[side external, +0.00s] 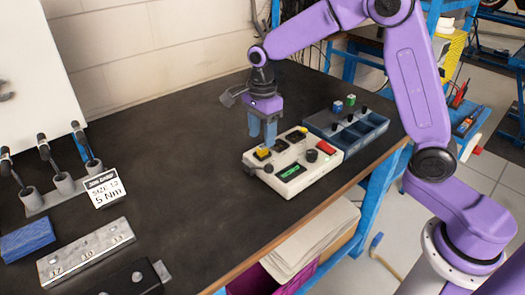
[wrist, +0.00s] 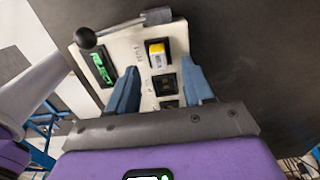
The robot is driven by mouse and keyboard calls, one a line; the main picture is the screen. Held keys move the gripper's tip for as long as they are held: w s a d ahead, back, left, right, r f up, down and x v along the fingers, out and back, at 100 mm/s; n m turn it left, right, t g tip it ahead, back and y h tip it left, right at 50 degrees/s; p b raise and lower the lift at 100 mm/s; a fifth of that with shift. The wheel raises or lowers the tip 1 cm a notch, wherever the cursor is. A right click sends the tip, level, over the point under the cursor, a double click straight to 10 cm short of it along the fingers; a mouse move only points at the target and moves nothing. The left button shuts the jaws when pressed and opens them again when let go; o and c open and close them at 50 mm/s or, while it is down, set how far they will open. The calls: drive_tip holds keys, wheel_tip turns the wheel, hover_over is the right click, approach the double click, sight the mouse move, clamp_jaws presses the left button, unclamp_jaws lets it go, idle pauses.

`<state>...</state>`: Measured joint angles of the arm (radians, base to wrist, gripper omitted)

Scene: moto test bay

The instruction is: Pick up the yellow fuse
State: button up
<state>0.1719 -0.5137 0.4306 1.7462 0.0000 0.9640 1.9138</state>
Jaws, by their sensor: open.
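The yellow fuse (wrist: 157,53) has a yellow top and a pale side and sits in the top dark socket of a cream tester box (wrist: 125,55). In the side external view the yellow fuse (side external: 264,153) is near the box's left end, and the tester box (side external: 300,182) lies on the dark bench. My gripper (side external: 263,130) points down just above and behind the fuse. In the wrist view my gripper (wrist: 162,80) has its blue fingers apart, with nothing held. The fuse shows beyond the fingertips, between their lines. The exact height gap is unclear.
The box has a green display (wrist: 101,65) reading REJECT, a red button (side external: 326,147) and a ball-ended lever (wrist: 86,39). A blue compartment tray (side external: 361,142) stands behind it. Left are a tool rack (side external: 62,186) and a numbered grey block (side external: 86,253). The middle bench is clear.

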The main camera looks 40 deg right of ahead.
sight(262, 146)
drive_tip(key=shift+s+f, duration=0.1)
drive_tip(key=shift+f, duration=1.6)
clamp_jaws()
drive_tip(key=shift+r, duration=0.15)
